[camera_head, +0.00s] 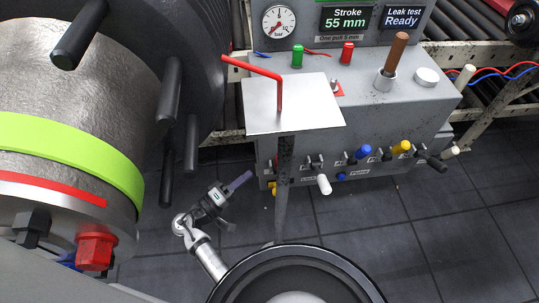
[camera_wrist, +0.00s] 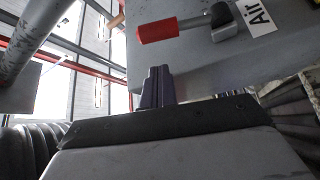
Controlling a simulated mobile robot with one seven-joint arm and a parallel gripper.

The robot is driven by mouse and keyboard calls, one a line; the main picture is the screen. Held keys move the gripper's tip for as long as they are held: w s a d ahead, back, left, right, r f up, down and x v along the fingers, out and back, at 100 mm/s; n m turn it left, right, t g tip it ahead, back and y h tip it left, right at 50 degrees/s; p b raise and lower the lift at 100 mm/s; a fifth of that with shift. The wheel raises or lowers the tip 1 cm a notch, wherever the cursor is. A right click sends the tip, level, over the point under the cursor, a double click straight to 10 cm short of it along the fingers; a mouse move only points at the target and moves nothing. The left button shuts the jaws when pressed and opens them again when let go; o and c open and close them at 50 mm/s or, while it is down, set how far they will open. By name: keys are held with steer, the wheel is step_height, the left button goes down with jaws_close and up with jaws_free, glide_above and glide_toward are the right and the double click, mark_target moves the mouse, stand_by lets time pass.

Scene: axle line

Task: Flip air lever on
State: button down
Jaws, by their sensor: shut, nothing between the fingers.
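The air lever has a red grip (camera_wrist: 157,30) on a grey metal shaft and pivot, and it shows at the top of the wrist view. Its grip points left, away from the white "Air" label (camera_wrist: 259,15). My gripper (camera_wrist: 157,86) is shut and empty, with its purple fingers below the red grip and apart from it in the picture. In the head view my gripper (camera_head: 242,180) is low, left of the grey console (camera_head: 420,118), its fingers pointing up and right. There the air lever is mostly hidden by the stand and cannot be made out clearly.
A square metal plate (camera_head: 310,108) on a post, with a bent red rod (camera_head: 252,67), stands between my view and the console. Blue (camera_head: 362,153), yellow (camera_head: 401,147) and white (camera_head: 324,185) levers line the console front. A large drum (camera_head: 60,100) stands left.

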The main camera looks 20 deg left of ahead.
steer(key=p+x, duration=0.3)
steer(key=x, duration=0.7)
steer(key=shift+f, duration=0.15)
